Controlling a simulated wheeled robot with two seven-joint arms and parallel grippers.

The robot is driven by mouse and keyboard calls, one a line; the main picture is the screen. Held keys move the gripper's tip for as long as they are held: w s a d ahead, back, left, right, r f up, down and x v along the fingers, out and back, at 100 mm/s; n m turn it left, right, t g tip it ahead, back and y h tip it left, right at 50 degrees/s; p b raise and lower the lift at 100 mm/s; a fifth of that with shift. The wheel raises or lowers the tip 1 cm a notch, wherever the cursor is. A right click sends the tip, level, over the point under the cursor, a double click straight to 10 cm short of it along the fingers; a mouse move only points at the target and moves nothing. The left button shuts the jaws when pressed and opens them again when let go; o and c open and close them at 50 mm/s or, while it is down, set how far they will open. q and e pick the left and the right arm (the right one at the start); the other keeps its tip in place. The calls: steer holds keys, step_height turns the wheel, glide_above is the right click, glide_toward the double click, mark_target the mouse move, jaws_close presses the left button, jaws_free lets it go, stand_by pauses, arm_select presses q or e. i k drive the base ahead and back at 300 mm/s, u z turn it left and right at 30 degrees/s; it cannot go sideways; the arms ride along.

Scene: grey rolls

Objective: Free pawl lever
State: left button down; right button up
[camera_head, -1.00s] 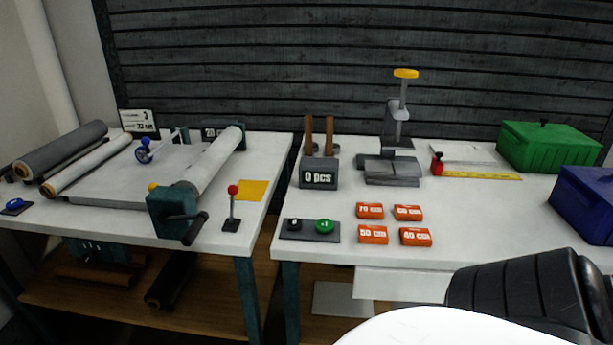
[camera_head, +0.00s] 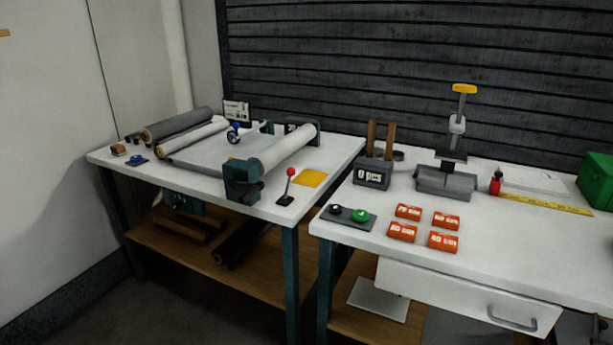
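A short lever with a red ball knob (camera_head: 289,187) stands on a small dark base on the left table, close to its front right edge. It leans slightly to the right. Left of it is a teal end block (camera_head: 241,177) holding a light grey roller (camera_head: 285,150); a second teal block (camera_head: 306,130) is at the roller's far end. No label shows which part is the pawl lever. Neither of my grippers is in view.
The right table (camera_head: 490,262) carries a button panel (camera_head: 347,215), several orange blocks, a counter box (camera_head: 373,172) and a press (camera_head: 450,182). A narrow gap separates the tables; open floor lies front left.

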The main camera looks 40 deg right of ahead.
mark_target(290, 171)
steer(key=z, duration=1.45)
